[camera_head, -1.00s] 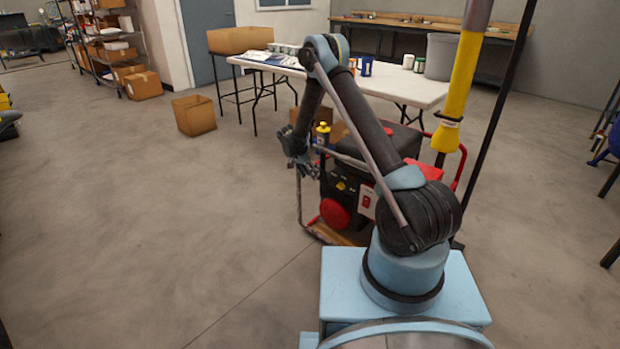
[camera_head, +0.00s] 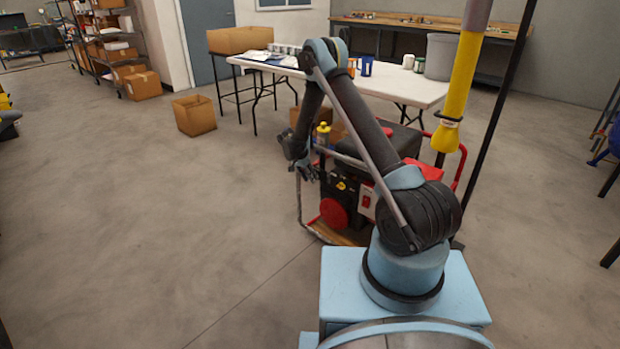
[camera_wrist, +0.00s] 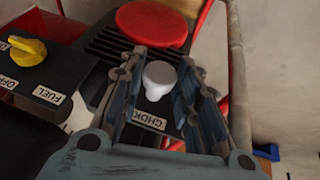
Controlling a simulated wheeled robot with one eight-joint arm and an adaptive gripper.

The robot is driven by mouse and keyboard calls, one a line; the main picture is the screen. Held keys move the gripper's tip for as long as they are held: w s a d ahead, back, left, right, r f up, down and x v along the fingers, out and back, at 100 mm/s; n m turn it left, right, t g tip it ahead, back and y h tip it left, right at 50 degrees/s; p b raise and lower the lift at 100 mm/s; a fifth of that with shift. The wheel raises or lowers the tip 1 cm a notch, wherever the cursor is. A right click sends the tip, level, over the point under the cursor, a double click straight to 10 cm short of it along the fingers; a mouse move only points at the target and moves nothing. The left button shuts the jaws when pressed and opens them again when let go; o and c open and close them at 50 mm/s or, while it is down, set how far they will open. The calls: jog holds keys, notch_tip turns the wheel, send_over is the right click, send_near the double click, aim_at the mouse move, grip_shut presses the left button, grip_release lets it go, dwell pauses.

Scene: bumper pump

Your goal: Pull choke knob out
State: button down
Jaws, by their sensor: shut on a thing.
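The choke knob (camera_wrist: 159,80) is white and round-topped. In the wrist view it sits between the two fingers of my gripper (camera_wrist: 161,66), beside a label reading CHOKE (camera_wrist: 146,120). My gripper is shut on the knob; the exact finger contact is hard to see. The pump (camera_head: 345,186) is a black and red machine in a tubular frame on the floor. In the head view my gripper (camera_head: 307,171) is at the pump's left side, and the knob cannot be made out there.
A yellow fuel knob (camera_wrist: 29,48) and a red round part (camera_wrist: 152,23) are near the choke. A frame tube (camera_wrist: 238,75) runs close on the right. A white table (camera_head: 430,90) stands behind the pump. The floor at left is open, with a cardboard box (camera_head: 194,116) farther back.

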jog(key=shift+s+a, duration=0.9)
jog(key=c, duration=1.2)
grip_release()
jog(key=shift+r, duration=0.1)
jog(key=v, duration=1.1)
jog(key=shift+s+a+r, duration=0.1)
jog(key=shift+a+r, duration=0.05)
jog(key=shift+r, duration=0.15)
